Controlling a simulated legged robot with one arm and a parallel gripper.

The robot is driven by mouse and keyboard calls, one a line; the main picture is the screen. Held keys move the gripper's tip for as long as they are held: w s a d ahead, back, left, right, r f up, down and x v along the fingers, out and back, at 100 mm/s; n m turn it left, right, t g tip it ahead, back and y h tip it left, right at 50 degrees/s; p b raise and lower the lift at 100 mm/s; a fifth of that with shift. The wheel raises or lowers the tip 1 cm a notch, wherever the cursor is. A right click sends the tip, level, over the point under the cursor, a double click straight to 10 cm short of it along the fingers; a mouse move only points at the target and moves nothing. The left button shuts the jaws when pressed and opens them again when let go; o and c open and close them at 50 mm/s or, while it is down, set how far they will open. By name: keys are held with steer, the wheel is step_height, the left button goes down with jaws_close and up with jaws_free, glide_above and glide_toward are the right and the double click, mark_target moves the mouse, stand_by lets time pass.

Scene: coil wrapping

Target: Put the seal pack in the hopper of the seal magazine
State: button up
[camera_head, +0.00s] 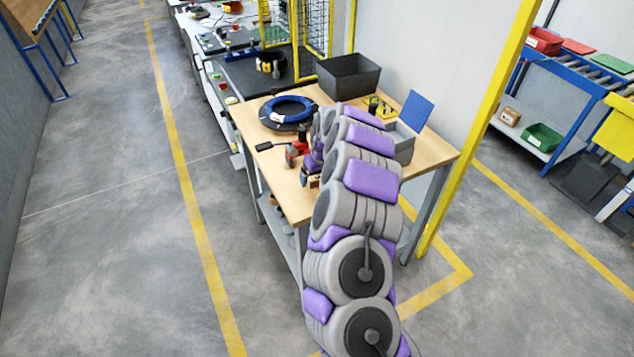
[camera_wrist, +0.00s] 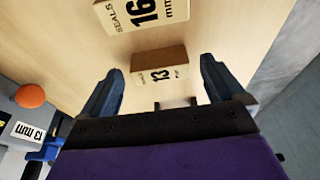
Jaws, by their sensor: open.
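In the wrist view a small brown seal pack marked 13 (camera_wrist: 158,72) lies on the wooden table, between and just beyond my fingertips. A larger pack marked SEALS 16 mm (camera_wrist: 140,12) lies beside it at the top edge. My gripper (camera_wrist: 160,80) is open, its two dark blue fingers apart with nothing held. In the head view my arm hides most of the gripper and the packs; a bit of tan box (camera_head: 313,181) shows beside it. I cannot tell which thing is the seal magazine; its hopper is not clearly seen.
In the wrist view a white label reading 13 mm (camera_wrist: 27,132) and an orange ball (camera_wrist: 30,96) are at the left. On the table (camera_head: 430,152) stand a blue coil (camera_head: 288,108), a dark bin (camera_head: 348,77), a red-and-black tool (camera_head: 296,150) and an upright blue panel (camera_head: 416,110).

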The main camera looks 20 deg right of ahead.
mark_target(316, 177)
steer(key=shift+c, duration=0.3)
steer(key=c, duration=1.3)
steer(key=shift+o, duration=0.2)
steer(key=shift+r, duration=0.1)
steer(key=shift+r, duration=0.4)
steer(key=shift+p+v, duration=0.8)
steer(key=shift+v, duration=0.65)
steer(key=s+a+r+p, duration=0.1)
steer(key=s+a+p, duration=0.3)
steer(key=s, duration=1)
steer(key=a+r, duration=0.4)
steer(key=a, duration=0.3)
steer(key=w+a+r+b, duration=0.1)
steer(key=a+r, duration=0.3)
steer(key=a, duration=0.4)
steer(key=shift+w+a, duration=0.2)
steer(key=shift+w, duration=0.05)
